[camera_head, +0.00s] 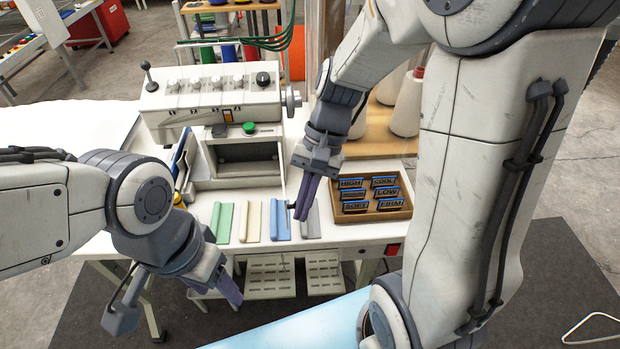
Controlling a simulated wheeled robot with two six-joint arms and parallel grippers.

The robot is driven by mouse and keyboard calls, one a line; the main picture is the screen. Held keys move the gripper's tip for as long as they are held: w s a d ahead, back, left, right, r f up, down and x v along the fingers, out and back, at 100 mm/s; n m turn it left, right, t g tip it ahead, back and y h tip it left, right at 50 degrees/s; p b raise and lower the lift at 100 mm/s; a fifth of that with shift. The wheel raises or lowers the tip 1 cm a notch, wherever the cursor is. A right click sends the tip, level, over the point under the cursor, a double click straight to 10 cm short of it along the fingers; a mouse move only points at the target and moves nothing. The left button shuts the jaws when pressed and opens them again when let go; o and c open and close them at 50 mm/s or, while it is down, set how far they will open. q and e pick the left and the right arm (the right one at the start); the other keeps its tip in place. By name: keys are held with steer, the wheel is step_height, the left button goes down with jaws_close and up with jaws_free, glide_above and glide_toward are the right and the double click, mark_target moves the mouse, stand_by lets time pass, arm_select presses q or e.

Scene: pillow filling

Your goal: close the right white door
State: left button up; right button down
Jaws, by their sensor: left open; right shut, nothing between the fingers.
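I cannot tell for certain which part is the right white door. Two slotted white panels show below the worktable's front edge, a left one (270,277) and a right one (325,273). Above them a white machine (210,100) has an open, dark compartment (248,163) with a slim upright edge at its right. My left gripper (223,288) is open and empty, low in front of the table's front edge, left of the slotted panels.
Green, cream, blue and grey strips (252,220) lie on the white worktable (345,238). A wooden tray (372,212) holds several labelled blocks. White cones (404,112) stand behind it. A light-blue surface (285,325) is at the bottom front.

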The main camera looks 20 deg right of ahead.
steer(key=w+d+f+m+t+y+p, duration=0.1)
steer(key=w+d+m+t+y, duration=0.15)
steer(key=d+m, duration=0.5)
steer(key=w+d+f+m+t+y, duration=0.25)
steer(key=d+m, duration=0.35)
steer(key=d, duration=0.3)
steer(key=w+a+f+p, duration=0.1)
steer(key=a+f, duration=0.1)
steer(key=a, duration=0.3)
steer(key=w+a+f+g+p, duration=0.1)
steer(key=a+f+p, duration=0.1)
steer(key=a, duration=0.4)
steer(key=shift+w+f+n+p, duration=0.3)
steer(key=shift+f+n, duration=0.05)
steer(key=shift+f, duration=0.5)
steer(key=shift+w+a, duration=0.1)
steer(key=shift+a, duration=0.05)
